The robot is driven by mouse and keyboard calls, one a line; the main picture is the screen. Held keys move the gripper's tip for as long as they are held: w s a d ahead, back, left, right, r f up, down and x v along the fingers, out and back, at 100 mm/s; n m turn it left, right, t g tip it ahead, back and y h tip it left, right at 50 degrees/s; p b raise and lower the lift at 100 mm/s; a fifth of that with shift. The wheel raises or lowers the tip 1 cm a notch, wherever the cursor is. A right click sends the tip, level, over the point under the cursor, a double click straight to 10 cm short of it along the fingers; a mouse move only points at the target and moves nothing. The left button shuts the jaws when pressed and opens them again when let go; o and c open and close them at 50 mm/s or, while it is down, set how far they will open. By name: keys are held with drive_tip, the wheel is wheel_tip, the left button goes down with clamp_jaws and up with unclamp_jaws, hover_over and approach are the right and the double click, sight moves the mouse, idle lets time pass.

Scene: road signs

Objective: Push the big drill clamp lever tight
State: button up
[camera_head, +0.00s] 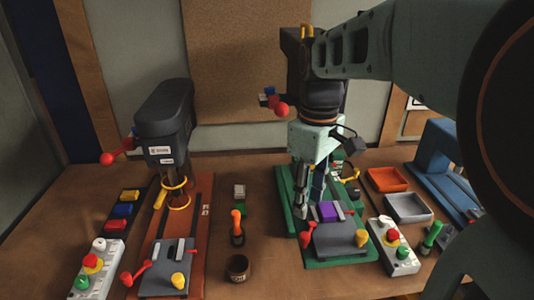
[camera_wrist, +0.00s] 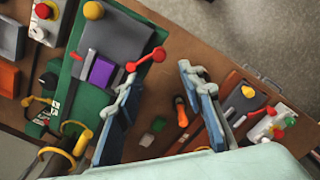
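Two drill presses stand on the bench: one with an orange-brown base (camera_head: 190,235) at left, one with a green base (camera_head: 290,190) at right, largely hidden behind my arm. I cannot tell for sure which is the big one. The green base carries a grey clamp (camera_head: 342,240) with a purple block (camera_head: 329,211) between its jaws and a red lever (camera_head: 307,236) at its left; the lever also shows in the wrist view (camera_wrist: 146,60). My gripper (camera_wrist: 158,76) is open and empty, fingers pointing down, one fingertip close to this lever; contact is unclear.
The left clamp (camera_head: 165,262) has its own red lever (camera_head: 136,273) and yellow knob (camera_head: 178,280). Button boxes (camera_head: 396,250) (camera_head: 90,268) flank the drills. An orange-handled tool (camera_head: 237,228) and a dark cup (camera_head: 238,268) stand between the bases. Orange (camera_head: 388,180) and grey (camera_head: 408,207) trays lie right.

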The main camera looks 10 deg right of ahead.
sight(305, 235)
wheel_tip(305, 235, down, 10)
drive_tip(key=shift+f, duration=0.2)
idle(0.3)
drive_tip(key=shift+d, duration=0.1)
clamp_jaws()
